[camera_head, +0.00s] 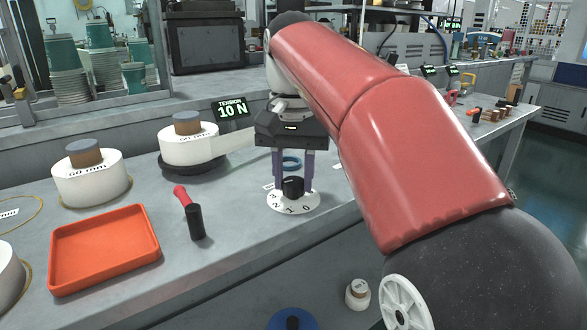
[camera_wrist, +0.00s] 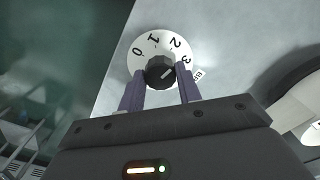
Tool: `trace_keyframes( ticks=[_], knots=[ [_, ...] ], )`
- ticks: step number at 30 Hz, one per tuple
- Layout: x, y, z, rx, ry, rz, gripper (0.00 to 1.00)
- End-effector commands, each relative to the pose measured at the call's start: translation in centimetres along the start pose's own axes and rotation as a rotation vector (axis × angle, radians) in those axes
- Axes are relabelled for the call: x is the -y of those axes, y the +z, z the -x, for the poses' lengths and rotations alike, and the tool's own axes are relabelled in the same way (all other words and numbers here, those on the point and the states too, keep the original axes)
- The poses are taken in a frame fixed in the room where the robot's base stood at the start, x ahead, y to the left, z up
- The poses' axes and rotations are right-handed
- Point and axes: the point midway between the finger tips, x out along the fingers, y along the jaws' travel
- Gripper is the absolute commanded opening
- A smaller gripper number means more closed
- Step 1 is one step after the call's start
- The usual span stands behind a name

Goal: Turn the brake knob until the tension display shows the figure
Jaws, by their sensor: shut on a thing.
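The black brake knob (camera_head: 292,187) stands on a white round dial (camera_head: 281,203) with printed numbers, at the bench's front edge. In the wrist view the knob (camera_wrist: 159,72) shows a pale pointer mark aimed roughly between 2 and 3 on the dial (camera_wrist: 142,40). My gripper (camera_head: 294,182) points down from above, its purple fingers on either side of the knob and shut on it; it also shows in the wrist view (camera_wrist: 161,80). The tension display (camera_head: 231,109) behind, to the left of my gripper, reads 10 N in green.
A white roll (camera_head: 188,150) on a dark base sits left of my gripper, with a strip running toward it. Another roll (camera_head: 91,185), an orange tray (camera_head: 104,262) and a red-and-black handled tool (camera_head: 195,220) lie further left.

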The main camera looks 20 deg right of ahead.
Motion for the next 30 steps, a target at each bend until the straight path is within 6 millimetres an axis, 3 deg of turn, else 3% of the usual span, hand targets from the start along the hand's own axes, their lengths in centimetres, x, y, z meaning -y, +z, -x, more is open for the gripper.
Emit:
trace_keyframes(
  ticks=[3,4,9,19,30],
  knots=[
    [0.0,0.0,0.0,-0.003,-0.001,0.001,0.11],
    [0.0,0.0,0.0,-0.003,-0.001,0.001,0.36],
    [0.0,0.0,0.0,-0.002,-0.001,0.001,0.56],
    [0.0,-0.1,0.6,-0.003,-0.002,0.002,0.56],
    [0.0,-0.1,6.3,-0.004,-0.002,0.001,0.56]
  ],
)
